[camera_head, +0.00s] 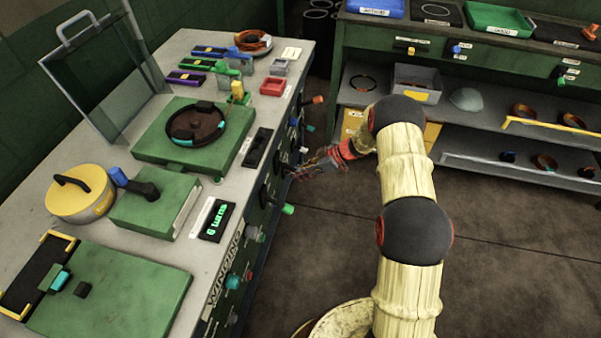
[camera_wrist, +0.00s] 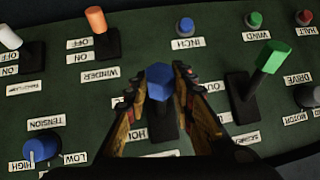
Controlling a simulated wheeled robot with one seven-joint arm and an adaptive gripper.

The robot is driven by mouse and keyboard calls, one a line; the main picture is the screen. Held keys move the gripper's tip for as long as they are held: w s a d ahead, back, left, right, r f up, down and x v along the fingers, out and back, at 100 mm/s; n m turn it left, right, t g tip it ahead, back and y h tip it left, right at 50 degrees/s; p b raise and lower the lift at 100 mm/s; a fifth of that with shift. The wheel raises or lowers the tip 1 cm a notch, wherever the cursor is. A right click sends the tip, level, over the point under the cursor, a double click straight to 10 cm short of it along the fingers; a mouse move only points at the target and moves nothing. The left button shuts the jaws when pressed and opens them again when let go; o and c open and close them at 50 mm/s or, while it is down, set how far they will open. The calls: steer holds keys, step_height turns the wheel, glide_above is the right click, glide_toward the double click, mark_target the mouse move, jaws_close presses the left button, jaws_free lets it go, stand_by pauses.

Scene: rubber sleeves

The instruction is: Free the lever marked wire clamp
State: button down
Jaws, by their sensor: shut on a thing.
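My gripper (camera_wrist: 160,92) is shut on a blue-capped lever (camera_wrist: 160,78) on the dark green control panel, one finger on each side. The fingers partly cover the labels beside this lever, so I cannot read its name. In the head view my gripper (camera_head: 300,170) is at the front panel of the winding bench. A white-capped lever (camera_wrist: 9,37) stands at the far left of the wrist view, cut by the edge, with OFF and ON labels. A small pale label (camera_wrist: 25,88) below it is too small to read surely. I cannot tell which lever is marked wire clamp.
An orange-capped lever (camera_wrist: 97,22) marked WINDER stands left of my gripper. A green-capped lever (camera_wrist: 268,60) by DRIVE stands close right. A blue INCH button (camera_wrist: 186,27) and a blue tension knob (camera_wrist: 40,148) are nearby. The floor (camera_head: 510,235) beside the bench is clear.

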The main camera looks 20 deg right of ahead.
steer(key=shift+w+a+f+t+y, duration=0.1)
steer(key=shift+a+f+t+y, duration=0.1)
steer(key=shift+f+y, duration=0.2)
steer(key=shift+w+a+f+t+y, duration=0.1)
steer(key=shift+f+t+y, duration=0.15)
steer(key=shift+y, duration=0.15)
steer(key=c, duration=1.6)
jaws_free()
steer(key=shift+o, duration=0.5)
steer(key=v, duration=1.2)
steer(key=shift+w+f, duration=0.1)
